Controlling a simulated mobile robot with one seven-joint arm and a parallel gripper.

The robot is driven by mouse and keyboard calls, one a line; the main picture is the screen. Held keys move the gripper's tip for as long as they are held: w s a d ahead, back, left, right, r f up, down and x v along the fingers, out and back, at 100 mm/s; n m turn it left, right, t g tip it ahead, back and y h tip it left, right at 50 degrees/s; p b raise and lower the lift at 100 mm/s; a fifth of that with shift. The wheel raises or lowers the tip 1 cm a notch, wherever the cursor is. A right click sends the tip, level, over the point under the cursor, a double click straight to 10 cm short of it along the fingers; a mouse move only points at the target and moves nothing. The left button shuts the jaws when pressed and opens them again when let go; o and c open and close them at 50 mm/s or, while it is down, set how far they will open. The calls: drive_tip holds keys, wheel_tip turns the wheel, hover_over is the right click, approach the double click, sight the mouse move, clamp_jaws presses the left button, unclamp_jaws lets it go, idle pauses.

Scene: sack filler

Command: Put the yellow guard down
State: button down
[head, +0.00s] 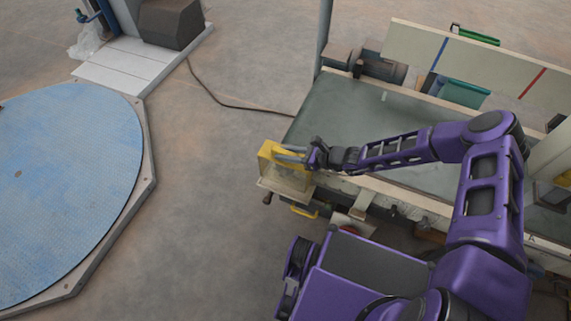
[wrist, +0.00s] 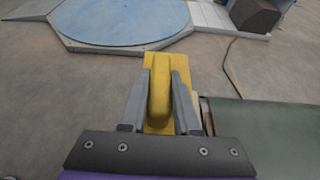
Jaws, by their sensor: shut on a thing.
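The yellow guard (head: 269,153) is at the near left corner of the conveyor, at the end of my purple arm. My gripper (head: 290,154) is shut on it. In the wrist view the guard (wrist: 157,65) stands between the two grey fingers of my gripper (wrist: 159,80), and its raised middle ridge lies between them. The guard's far end reaches past the fingertips. The head view does not show clearly whether the guard touches the pale box-like part below it.
The green conveyor belt (head: 345,115) runs right from the guard, with a pale back board (head: 460,60) behind it. A round blue plate (head: 65,190) lies on the floor at left. A dark cable (head: 225,104) crosses the floor. Bare floor lies between plate and conveyor.

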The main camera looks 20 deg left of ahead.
drive_tip(key=shift+f+b, duration=0.5)
drive_tip(key=shift+f, duration=2.1)
drive_tip(key=c, duration=0.6)
unclamp_jaws()
drive_tip(key=shift+c, duration=0.2)
drive_tip(key=p+v, duration=0.4)
drive_tip(key=v, duration=0.8)
drive_tip(key=shift+d, duration=0.1)
